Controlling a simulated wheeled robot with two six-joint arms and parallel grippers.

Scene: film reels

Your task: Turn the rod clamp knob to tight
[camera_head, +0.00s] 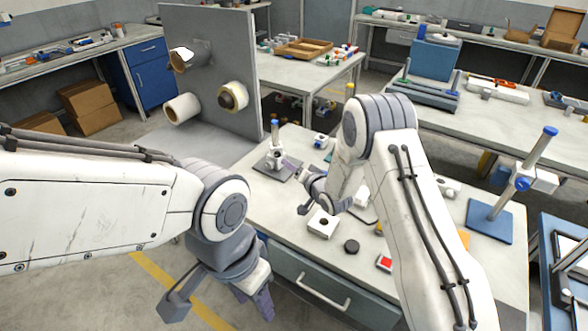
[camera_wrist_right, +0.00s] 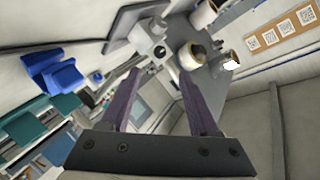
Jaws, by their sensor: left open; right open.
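A small stand with a white clamp block (camera_head: 274,157) on a metal rod stands on a grey base at the back left of the workbench. In the right wrist view, a white clamp with a dark round knob (camera_wrist_right: 160,51) shows ahead, between and beyond the fingertips. The knob's setting cannot be read. My right gripper (camera_head: 297,187) is over the bench, just right of and in front of this stand. In its wrist view, its purple fingers (camera_wrist_right: 159,76) are apart, with nothing between them. My left gripper (camera_head: 216,301) is open and empty, low in front of the bench's left end.
A second rod stand (camera_head: 487,220) with a blue base and blue knobs is at the bench's right. A white block (camera_head: 322,224), a black puck (camera_head: 351,246) and a red-topped box (camera_head: 384,263) lie near the front. A grey panel with film reels (camera_head: 183,108) stands behind left.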

